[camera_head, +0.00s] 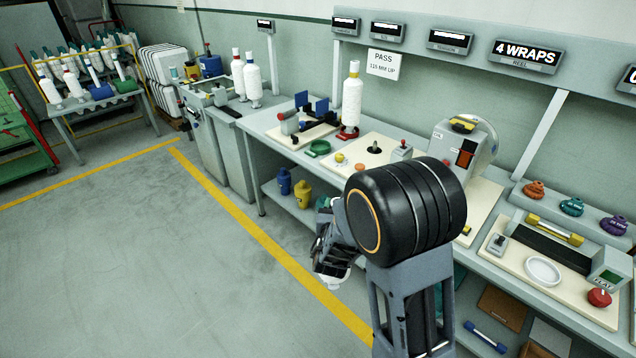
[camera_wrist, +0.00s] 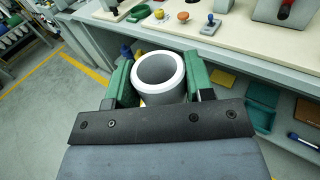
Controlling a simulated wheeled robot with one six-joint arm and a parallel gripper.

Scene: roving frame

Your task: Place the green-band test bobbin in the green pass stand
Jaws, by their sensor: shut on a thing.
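My gripper (camera_head: 335,248) is beside the front of the long bench, mostly hidden behind my arm in the head view. In the wrist view its two green-padded fingers (camera_wrist: 159,80) are shut on a pale hollow cylinder, apparently the test bobbin (camera_wrist: 176,90), with its open end facing the camera. I cannot make out a green band on it. A white part of it shows below the gripper in the head view (camera_head: 338,281). A green ring-shaped stand (camera_head: 318,148), apparently the pass stand, is on the bench top and looks empty. It also shows in the wrist view (camera_wrist: 138,14).
A board with a black spindle (camera_head: 374,147) is right of the green ring. Blue (camera_head: 284,180) and yellow (camera_head: 303,194) bottles stand on the lower shelf.

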